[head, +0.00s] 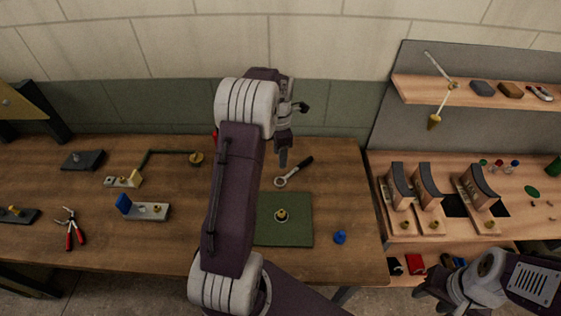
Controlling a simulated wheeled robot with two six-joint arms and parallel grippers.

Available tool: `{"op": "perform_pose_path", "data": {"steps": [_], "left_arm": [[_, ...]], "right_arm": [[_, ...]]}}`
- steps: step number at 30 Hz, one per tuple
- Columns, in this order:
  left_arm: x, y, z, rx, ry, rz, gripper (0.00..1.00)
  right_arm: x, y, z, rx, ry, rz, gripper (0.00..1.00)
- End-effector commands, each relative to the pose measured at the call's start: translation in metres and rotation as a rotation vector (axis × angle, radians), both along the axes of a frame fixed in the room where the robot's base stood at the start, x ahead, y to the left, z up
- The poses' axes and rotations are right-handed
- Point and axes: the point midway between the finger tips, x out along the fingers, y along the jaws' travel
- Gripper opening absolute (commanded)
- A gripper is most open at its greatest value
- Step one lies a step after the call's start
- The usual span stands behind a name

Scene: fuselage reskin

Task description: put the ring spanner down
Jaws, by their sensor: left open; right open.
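The ring spanner (293,173) lies on the wooden workbench (340,200), just behind a green mat (300,232). Its ring end points front-left and its dark handle points back-right. My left gripper (292,134) is open and appears empty, behind and above the spanner in the picture. It looks apart from the spanner, though its height over the bench is hard to judge. My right gripper (430,290) is open at the lower right, in front of the side bench and far from the spanner.
A brass-coloured part (281,215) sits on the green mat, and a blue piece (340,237) stands to its right. Red pliers (70,228) and a blue-and-grey block (143,208) lie at left. Bare wood lies right of the spanner.

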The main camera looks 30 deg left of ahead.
Motion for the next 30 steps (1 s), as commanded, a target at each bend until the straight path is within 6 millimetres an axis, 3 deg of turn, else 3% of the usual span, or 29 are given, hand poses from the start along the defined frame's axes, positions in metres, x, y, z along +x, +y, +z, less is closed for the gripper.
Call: {"op": "perform_pose_path", "data": {"steps": [2, 5, 10, 12, 16, 21, 30], "left_arm": [[-0.004, -0.009, 0.001, 0.000, -0.002, -0.084, 0.51], [-0.020, -0.043, 0.005, 0.005, -0.016, -0.428, 0.51], [-0.080, -0.115, 0.005, 0.041, -0.051, -1.335, 0.51], [-0.108, -0.136, 0.002, 0.062, -0.061, -1.675, 0.51], [-0.151, -0.159, -0.005, 0.100, -0.068, -2.143, 0.51], [-0.174, -0.167, -0.010, 0.123, -0.067, -2.385, 0.51], [-0.175, -0.167, -0.010, 0.121, -0.066, -2.395, 0.51]], "right_arm": [[0.000, 0.000, 0.000, 0.000, 0.000, 0.000, 0.42], [0.000, 0.000, 0.000, 0.000, 0.000, 0.000, 0.42], [0.000, 0.000, 0.000, 0.000, 0.000, 0.000, 0.42], [0.000, 0.000, 0.000, 0.000, 0.000, 0.000, 0.42], [0.000, 0.000, 0.000, 0.000, 0.000, 0.000, 0.42], [0.000, 0.000, 0.000, 0.000, 0.000, 0.000, 0.42], [0.000, 0.000, 0.000, 0.000, 0.000, 0.000, 0.42]]}}
